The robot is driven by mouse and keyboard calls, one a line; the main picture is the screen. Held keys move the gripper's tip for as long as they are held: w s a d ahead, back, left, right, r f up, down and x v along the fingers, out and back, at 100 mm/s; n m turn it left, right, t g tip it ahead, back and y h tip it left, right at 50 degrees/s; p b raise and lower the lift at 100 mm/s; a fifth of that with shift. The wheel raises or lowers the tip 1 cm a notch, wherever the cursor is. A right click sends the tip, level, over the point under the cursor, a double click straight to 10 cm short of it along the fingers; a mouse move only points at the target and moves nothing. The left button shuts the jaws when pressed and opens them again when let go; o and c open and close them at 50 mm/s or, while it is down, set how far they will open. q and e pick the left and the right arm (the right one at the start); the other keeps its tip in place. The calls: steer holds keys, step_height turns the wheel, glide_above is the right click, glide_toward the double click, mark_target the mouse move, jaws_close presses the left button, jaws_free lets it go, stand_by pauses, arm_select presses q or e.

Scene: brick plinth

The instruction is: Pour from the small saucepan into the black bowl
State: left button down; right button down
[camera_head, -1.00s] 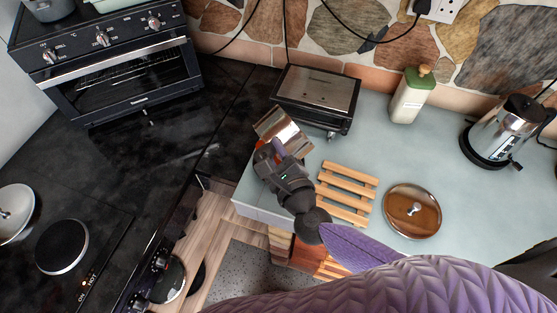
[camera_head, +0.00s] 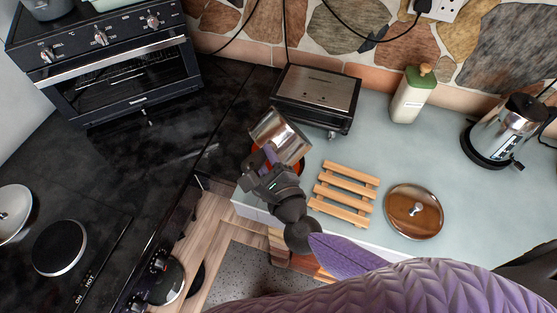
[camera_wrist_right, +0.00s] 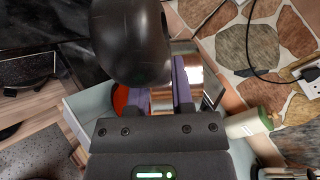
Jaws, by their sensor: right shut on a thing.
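The small saucepan (camera_head: 283,136) is shiny metal and hangs tilted in front of the toaster, at the counter's left end. My right gripper (camera_head: 262,160) is shut on it. In the right wrist view, its metal side (camera_wrist_right: 186,70) shows past the fingers (camera_wrist_right: 166,88), and a large dark rounded part, probably its handle, blocks much of the view. An orange-red surface (camera_wrist_right: 121,98) shows below the pan, mostly hidden. I cannot tell whether it belongs to the black bowl, which I cannot clearly make out. Contents of the pan are not visible. My left gripper is out of view.
A toaster (camera_head: 316,97) stands close behind the pan. A green-capped bottle (camera_head: 410,97) and a kettle (camera_head: 505,130) stand farther right. The counter between them is clear.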

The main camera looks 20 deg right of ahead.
steer(key=shift+s+a+f+n+b, duration=0.2)
steer(key=shift+a+f+n+b, duration=0.25)
steer(key=shift+a, duration=0.15)
steer(key=shift+s+a+f+n+b, duration=0.15)
steer(key=shift+a+f+n+b, duration=0.2)
steer(key=shift+a+b, duration=0.15)
steer(key=shift+s+a+f+n+t+b, duration=0.25)
steer(key=shift+a+f+n+b, duration=0.3)
steer(key=shift+a+f+b, duration=0.2)
steer(key=shift+s+a+f+n+t+b, duration=0.15)
steer(key=shift+s+a+f+n+b, duration=0.05)
steer(key=shift+a+f+n+b, duration=0.45)
stand_by(0.7)
stand_by(0.8)
